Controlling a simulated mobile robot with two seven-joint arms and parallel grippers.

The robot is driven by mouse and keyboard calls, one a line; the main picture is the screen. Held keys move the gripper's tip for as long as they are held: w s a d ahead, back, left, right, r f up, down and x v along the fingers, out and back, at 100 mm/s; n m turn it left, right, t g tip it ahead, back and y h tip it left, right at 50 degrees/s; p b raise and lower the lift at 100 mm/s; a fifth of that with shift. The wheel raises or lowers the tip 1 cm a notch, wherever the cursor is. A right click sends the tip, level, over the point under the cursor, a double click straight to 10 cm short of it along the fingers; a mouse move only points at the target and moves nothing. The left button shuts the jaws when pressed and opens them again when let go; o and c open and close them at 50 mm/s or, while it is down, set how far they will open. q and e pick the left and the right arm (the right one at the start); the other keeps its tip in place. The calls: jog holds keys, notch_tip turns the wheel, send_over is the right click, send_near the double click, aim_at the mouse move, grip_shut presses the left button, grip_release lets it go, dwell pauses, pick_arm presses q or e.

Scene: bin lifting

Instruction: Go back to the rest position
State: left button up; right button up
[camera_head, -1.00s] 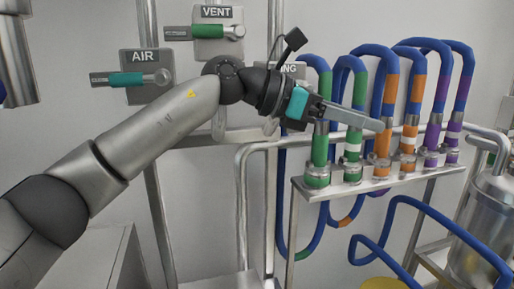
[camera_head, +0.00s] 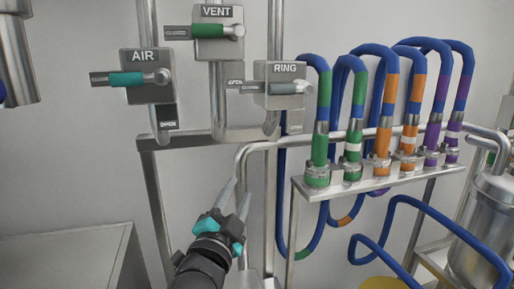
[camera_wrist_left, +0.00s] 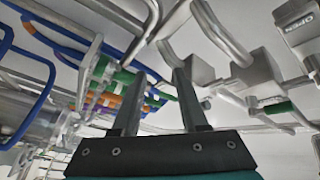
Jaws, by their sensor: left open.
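My left gripper (camera_head: 238,196) is in the lower middle of the head view, pointing up, below the valve boxes. Its two fingers are apart with nothing between them. In the left wrist view the fingers (camera_wrist_left: 155,95) are spread, with pipes, hoses and valve boxes beyond them. My right gripper is not in view.
Boxes labelled AIR (camera_head: 146,78), VENT (camera_head: 218,32) and RING (camera_head: 285,86) hang on steel pipes. Several blue hoses with coloured bands stand on a steel rack (camera_head: 385,183) to the right. A metal vessel (camera_head: 485,230) stands far right. A grey cabinet (camera_head: 75,255) is lower left.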

pick_arm(q)
jog(key=s+a+f+n+g+y, duration=0.2)
jog(key=s+a+f+n+g, duration=0.25)
jog(key=f, duration=0.55)
jog(key=s+a+f+n+g+y, duration=0.2)
jog(key=s+a+f+n+g, duration=0.15)
jog(key=s+f, duration=0.4)
jog(key=s+a+f+n+g, duration=0.15)
jog(key=s+f+g, duration=0.35)
jog(key=s, duration=0.5)
jog(key=s+a+f+n+g, duration=0.1)
jog(key=s+a+f+g, duration=0.2)
jog(key=s+f, duration=0.5)
notch_tip(320, 180, down, 30)
jog(key=s+f+b, duration=0.1)
jog(key=s+b, duration=0.2)
jog(key=b, duration=0.8)
jog(key=s+a+f+g+b, duration=0.1)
jog(key=s+f+b, duration=0.5)
jog(key=f, duration=0.7)
jog(key=s+a+f+g+b, duration=0.1)
jog(key=s+f+b, duration=0.4)
jog(key=s+f, duration=0.4)
notch_tip(320, 180, down, 4)
jog(key=shift+s+a+f+b, duration=0.1)
jog(key=shift+s+a+b, duration=0.15)
jog(key=shift+b, duration=0.15)
